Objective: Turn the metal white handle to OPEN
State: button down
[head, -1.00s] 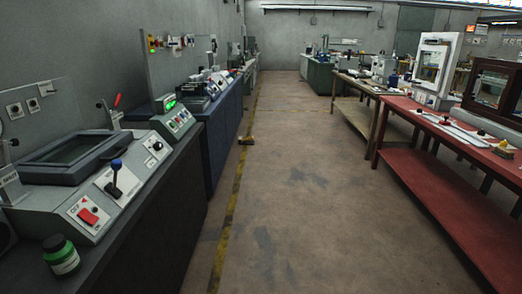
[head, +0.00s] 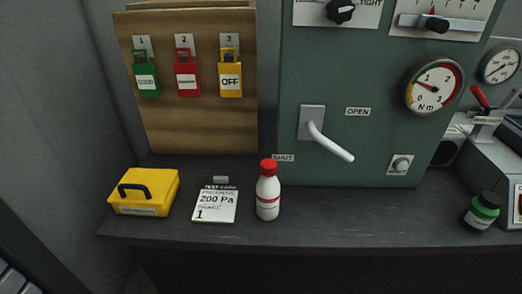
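The metal white handle (head: 331,142) sits on a pale plate (head: 312,122) on the green panel in the head view. It slants down and to the right from its pivot. A label reading OPEN (head: 358,112) is to the right of the plate, a little above the handle's free end. A label reading SHUT (head: 283,158) is below and left of the plate. My gripper is not in this view.
A white bottle with a red cap (head: 268,192) stands on the dark counter (head: 330,225) below the panel. A yellow case (head: 144,193), a 200 Pa card (head: 215,204) and a green jar (head: 482,212) are also there. Gauges (head: 434,88) and a small knob (head: 401,164) are right of the handle.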

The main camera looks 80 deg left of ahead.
aim_at(313, 132)
jog(key=u, duration=0.8)
jog(key=k, duration=0.1)
jog(key=u, duration=0.9)
jog(key=i, duration=0.15)
jog(key=z, duration=0.1)
